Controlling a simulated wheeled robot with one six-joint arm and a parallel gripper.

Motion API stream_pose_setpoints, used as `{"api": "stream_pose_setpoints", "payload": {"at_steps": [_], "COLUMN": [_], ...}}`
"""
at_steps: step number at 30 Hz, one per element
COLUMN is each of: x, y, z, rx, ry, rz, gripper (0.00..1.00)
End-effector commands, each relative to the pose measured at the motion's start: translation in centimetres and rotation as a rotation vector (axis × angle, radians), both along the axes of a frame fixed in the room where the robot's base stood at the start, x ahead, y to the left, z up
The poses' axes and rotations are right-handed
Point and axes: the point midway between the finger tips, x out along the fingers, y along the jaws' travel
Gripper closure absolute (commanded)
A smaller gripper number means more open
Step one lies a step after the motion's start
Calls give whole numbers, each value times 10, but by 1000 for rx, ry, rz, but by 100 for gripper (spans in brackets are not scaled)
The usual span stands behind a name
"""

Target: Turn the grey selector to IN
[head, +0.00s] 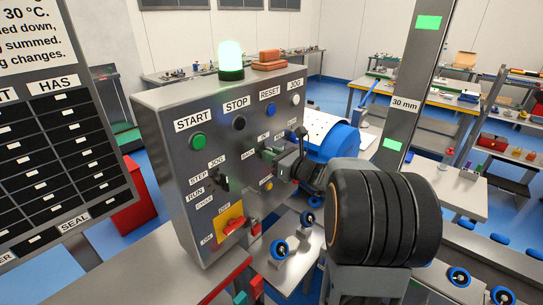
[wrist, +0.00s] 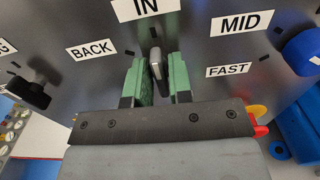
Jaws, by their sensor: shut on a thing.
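The grey selector (wrist: 156,64) sits on the grey panel between the two green finger pads of my gripper (wrist: 160,82). My gripper is shut on it, with one pad on each side. The selector's handle stands nearly upright in the wrist view, its upper end just below the IN label (wrist: 146,8). The BACK label (wrist: 90,49) is to its left; MID (wrist: 241,23) and FAST (wrist: 228,70) are to its right. In the head view my gripper (head: 272,154) is at the panel's right part, and my wrist and fingers hide the selector there.
A dark selector (head: 222,183) by the STEP, JOG and RUN labels is left of my gripper. A red handle on a yellow plate (head: 230,221) is below. START (head: 198,141), STOP (head: 239,123) and RESET (head: 271,111) buttons line the top. A blue knob (wrist: 303,53) is close right.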

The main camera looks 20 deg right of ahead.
Motion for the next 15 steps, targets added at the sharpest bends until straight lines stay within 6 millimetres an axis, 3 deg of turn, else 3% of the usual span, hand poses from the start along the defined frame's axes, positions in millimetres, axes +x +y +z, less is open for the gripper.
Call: {"api": "stream_pose_setpoints", "payload": {"at_steps": [3, 4, 10, 15], "x": [0, 0, 0, 0], "y": [0, 0, 0, 0], "z": [-1, -1, 0, 0], "rx": [0, 0, 0, -1], "ry": [2, 2, 1, 0], "rz": [1, 1, 0, 0], "gripper": [100, 77, 58, 58]}}
